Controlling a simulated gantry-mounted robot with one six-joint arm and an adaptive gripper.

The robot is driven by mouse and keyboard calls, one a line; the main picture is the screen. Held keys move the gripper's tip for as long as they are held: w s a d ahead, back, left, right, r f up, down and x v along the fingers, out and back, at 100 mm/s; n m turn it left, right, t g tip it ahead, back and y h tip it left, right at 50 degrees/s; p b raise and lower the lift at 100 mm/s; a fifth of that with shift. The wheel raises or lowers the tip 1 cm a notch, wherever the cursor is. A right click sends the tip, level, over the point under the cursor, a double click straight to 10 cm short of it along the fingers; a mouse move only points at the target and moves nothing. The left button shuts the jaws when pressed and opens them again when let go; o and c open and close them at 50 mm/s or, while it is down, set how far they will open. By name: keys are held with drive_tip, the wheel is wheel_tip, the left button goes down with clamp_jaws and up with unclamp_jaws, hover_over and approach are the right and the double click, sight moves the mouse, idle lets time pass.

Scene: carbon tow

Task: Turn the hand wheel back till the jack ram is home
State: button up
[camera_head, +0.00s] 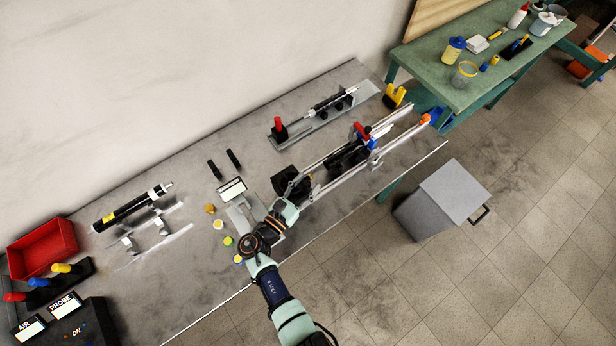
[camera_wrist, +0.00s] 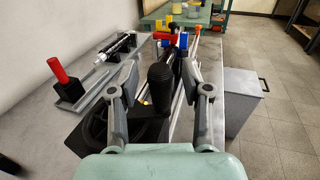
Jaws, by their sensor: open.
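The hand wheel (camera_head: 289,180) is black and sits at the near end of a long silver-railed frame (camera_head: 385,142). In the wrist view, its dark rim (camera_wrist: 92,135) shows at lower left, partly hidden by my gripper. My gripper (camera_wrist: 158,88) is open, with one finger on each side of the handle and visible gaps between. In the head view, my gripper (camera_head: 302,190) is beside the wheel, partly hidden by my wrist. The jack ram cannot be told apart from the dark parts between the rails.
A red piece (camera_head: 361,129) and a blue piece (camera_head: 372,143) stand up on the frame. A tray with a red-handled tool (camera_head: 278,127) lies behind it. A grey cabinet (camera_head: 425,213) stands on the floor at right. The bench's middle left has bare patches.

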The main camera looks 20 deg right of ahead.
drive_tip(key=p+v, duration=0.1)
drive_tip(key=v, duration=0.4)
idle(0.6)
